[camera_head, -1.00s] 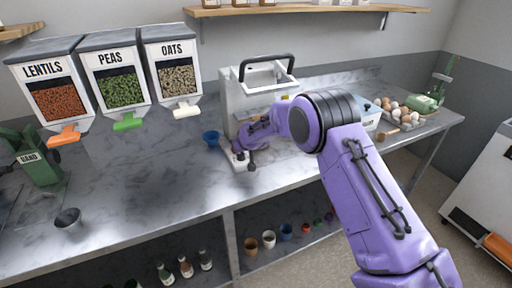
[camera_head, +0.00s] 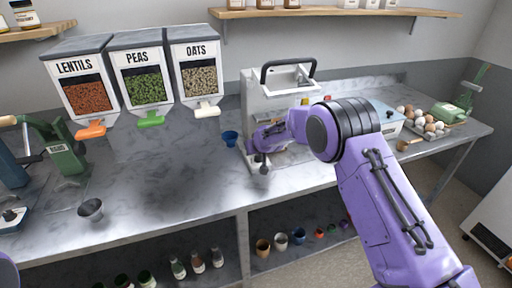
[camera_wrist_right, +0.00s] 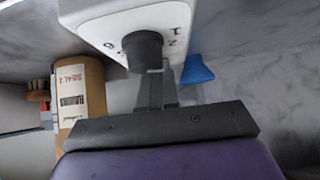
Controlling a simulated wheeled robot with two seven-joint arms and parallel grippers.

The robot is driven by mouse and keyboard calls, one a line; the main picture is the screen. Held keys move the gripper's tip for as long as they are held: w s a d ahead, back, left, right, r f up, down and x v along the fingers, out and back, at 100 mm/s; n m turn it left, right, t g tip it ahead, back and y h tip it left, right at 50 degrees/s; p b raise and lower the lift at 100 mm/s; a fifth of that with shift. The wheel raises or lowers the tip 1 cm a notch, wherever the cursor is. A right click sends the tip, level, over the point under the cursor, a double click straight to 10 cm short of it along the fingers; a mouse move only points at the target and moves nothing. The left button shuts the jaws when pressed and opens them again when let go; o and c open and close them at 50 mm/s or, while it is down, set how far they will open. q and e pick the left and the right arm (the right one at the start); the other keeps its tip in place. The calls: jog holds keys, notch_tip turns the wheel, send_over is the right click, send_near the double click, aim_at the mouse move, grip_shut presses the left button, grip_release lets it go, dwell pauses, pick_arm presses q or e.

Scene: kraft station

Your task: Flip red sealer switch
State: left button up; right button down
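The grey sealer (camera_head: 256,95) with a black top handle stands on the steel counter, partly hidden by my right arm. A small red part (camera_head: 327,99) shows just above my arm at the sealer's right; I cannot tell whether it is the switch. My right gripper (camera_head: 257,166) is low at the sealer's front left. In the right wrist view the gripper (camera_wrist_right: 157,88) has its fingers together, close to a black knob (camera_wrist_right: 142,50) on a white panel. I cannot tell whether they touch it. My left gripper is out of view.
Lentils, peas and oats dispensers (camera_head: 140,80) hang at left. An egg tray (camera_head: 424,124) is at right. In the wrist view, a labelled brown container (camera_wrist_right: 78,95) is at left.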

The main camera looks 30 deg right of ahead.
notch_tip(320, 180, up, 5)
jog(key=p, duration=0.3)
jog(key=shift+s+a+f, duration=0.1)
jog(key=shift+f, duration=0.05)
jog(key=b+v, duration=0.3)
jog(key=v, duration=0.6)
jog(key=shift+s, duration=0.25)
